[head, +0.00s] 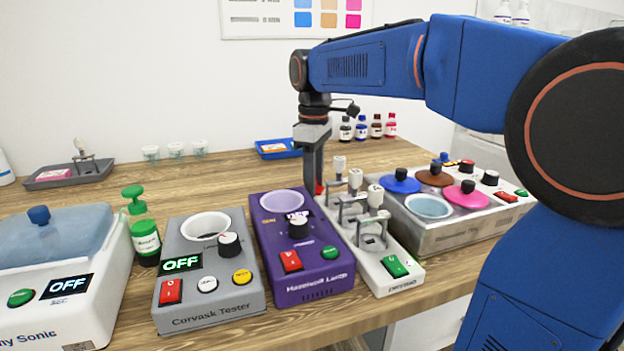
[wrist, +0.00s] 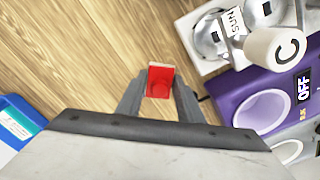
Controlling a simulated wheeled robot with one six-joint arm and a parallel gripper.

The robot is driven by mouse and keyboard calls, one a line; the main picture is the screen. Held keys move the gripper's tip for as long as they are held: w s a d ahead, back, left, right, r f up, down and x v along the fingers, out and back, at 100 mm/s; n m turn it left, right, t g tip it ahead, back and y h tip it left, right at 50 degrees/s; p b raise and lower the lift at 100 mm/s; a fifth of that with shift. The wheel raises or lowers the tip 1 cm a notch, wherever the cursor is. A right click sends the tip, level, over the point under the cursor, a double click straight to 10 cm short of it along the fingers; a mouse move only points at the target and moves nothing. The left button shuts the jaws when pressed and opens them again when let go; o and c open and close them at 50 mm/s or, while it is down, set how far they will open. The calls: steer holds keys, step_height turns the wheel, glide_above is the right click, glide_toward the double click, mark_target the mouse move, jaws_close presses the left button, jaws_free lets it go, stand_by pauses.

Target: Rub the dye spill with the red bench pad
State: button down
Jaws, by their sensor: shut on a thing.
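The red bench pad (wrist: 160,76) sits between the two fingers of my gripper (wrist: 158,92) in the wrist view, and my gripper is shut on it. A pale edge shows along the pad's far end. In the head view my gripper (head: 317,186) points down over the wooden bench behind the purple device, with a small bit of red at its tip. Whether the pad touches the bench is hard to tell. I see no dye spill in either view; the devices and my arm hide parts of the bench.
The purple device (head: 309,268) and a white stand with clamps (head: 404,283) are close in front and to the right. A blue tray (head: 266,155) and several small bottles (head: 361,128) are behind. A grey tray (head: 95,172) is far left. Bare wood lies left of my gripper.

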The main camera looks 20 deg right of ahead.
steer(key=shift+s, duration=1.3)
steer(key=shift+s+f, duration=0.25)
steer(key=shift+s, duration=0.3)
steer(key=shift+r, duration=0.1)
steer(key=shift+w, duration=0.15)
steer(key=shift+w+r, duration=0.2)
steer(key=shift+w, duration=0.35)
steer(key=shift+w+r, duration=0.1)
steer(key=shift+w, duration=0.8)
steer(key=shift+w+f, duration=0.15)
steer(key=shift+w, duration=1.95)
steer(key=shift+w+f, duration=0.1)
steer(key=shift+w, duration=1.95)
steer(key=shift+r, duration=0.1)
